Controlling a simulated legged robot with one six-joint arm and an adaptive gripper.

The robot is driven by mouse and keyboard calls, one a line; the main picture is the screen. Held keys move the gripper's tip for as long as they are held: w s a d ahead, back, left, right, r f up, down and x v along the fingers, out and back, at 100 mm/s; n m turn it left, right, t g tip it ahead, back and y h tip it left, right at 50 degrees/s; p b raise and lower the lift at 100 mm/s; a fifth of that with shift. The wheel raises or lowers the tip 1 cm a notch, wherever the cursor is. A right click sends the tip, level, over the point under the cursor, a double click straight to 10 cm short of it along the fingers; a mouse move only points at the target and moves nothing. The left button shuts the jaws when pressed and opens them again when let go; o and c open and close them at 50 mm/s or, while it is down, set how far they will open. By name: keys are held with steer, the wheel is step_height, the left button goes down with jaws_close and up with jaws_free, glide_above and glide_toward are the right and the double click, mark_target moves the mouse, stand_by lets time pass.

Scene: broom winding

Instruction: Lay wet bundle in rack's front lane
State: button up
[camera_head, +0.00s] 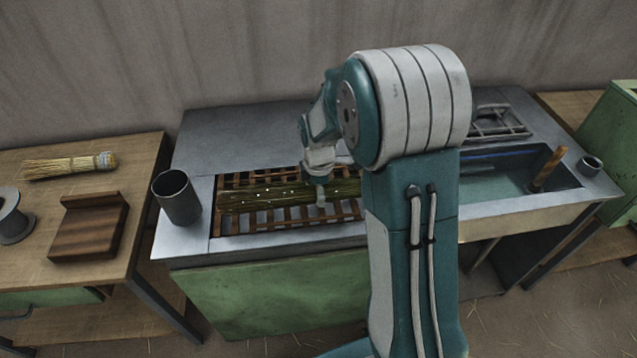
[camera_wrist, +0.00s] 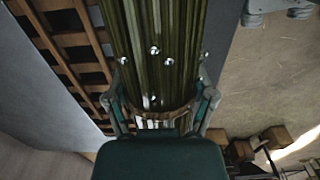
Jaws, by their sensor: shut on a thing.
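The wet bundle (camera_head: 255,198) is a long bunch of dark green stalks with bright water drops, lying lengthwise left to right over the rack. The wooden slatted rack (camera_head: 292,222) is set into the grey metal bench, with slats showing behind and in front of the bundle. My gripper (camera_head: 320,190) is shut around the bundle near its right visible part. In the wrist view, my gripper (camera_wrist: 161,98) has a finger on each side of the bundle (camera_wrist: 155,30), near a brown tie band. I cannot tell whether the bundle touches the rack. My arm hides the rack's right end.
A dark metal cup (camera_head: 177,197) stands left of the rack. A water basin (camera_head: 500,180) with a wooden handle (camera_head: 547,169) lies right of my arm. A wire stand (camera_head: 497,121) is behind it. The left table holds a broom (camera_head: 70,165) and wooden block (camera_head: 88,228).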

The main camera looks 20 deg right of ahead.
mark_target(319, 210)
steer(key=shift+f, duration=2.3)
steer(key=o, duration=1.1)
step_height(319, 210, up, 12)
steer(key=shift+a+f, duration=0.1)
